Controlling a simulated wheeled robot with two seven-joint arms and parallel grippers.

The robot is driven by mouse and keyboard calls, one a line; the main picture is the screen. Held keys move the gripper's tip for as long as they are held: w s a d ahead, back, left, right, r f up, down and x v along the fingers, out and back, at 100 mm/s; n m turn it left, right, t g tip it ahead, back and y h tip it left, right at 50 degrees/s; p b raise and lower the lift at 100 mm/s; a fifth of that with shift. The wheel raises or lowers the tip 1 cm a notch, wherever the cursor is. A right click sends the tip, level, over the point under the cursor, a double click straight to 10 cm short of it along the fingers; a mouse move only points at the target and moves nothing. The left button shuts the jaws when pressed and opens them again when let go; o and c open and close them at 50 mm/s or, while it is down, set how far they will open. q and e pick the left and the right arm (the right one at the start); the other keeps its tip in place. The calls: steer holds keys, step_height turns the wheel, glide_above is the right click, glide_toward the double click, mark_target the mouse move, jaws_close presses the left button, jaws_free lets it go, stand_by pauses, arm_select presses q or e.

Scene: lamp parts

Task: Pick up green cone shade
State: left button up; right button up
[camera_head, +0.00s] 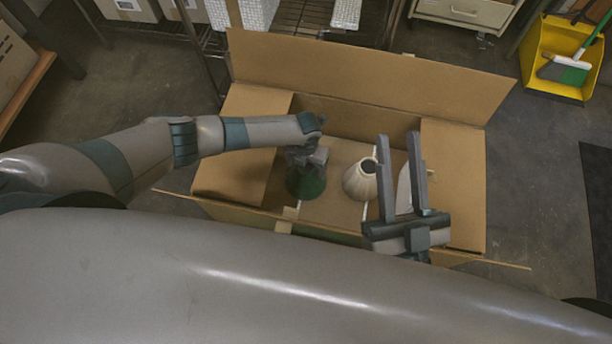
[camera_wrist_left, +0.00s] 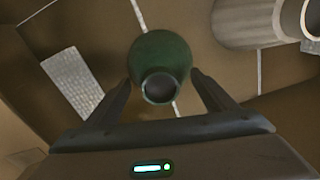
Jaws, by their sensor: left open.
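The green cone shade (camera_head: 307,186) stands inside the cardboard box, narrow end up, partly hidden under my left gripper in the head view. In the left wrist view the green cone shade (camera_wrist_left: 160,62) shows its dark round top opening, between and just beyond the fingertips. My left gripper (camera_wrist_left: 160,82) is open above it, one finger on each side; I cannot tell whether they touch it. In the head view my left gripper (camera_head: 308,160) points down into the box. My right gripper (camera_head: 400,140) is open and empty over the right part of the box.
The open cardboard box (camera_head: 350,80) has raised flaps and walls around the parts. A beige pleated shade (camera_head: 358,184) stands right of the green one. A pale shade (camera_head: 405,188) is partly hidden behind my right gripper. A yellow dustpan (camera_head: 555,60) lies on the floor.

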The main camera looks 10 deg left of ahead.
arm_select(q)
steer(key=shift+c, duration=0.3)
steer(key=c, duration=1.7)
steer(key=shift+r, duration=0.2)
arm_select(e)
steer(key=shift+w+f, duration=0.1)
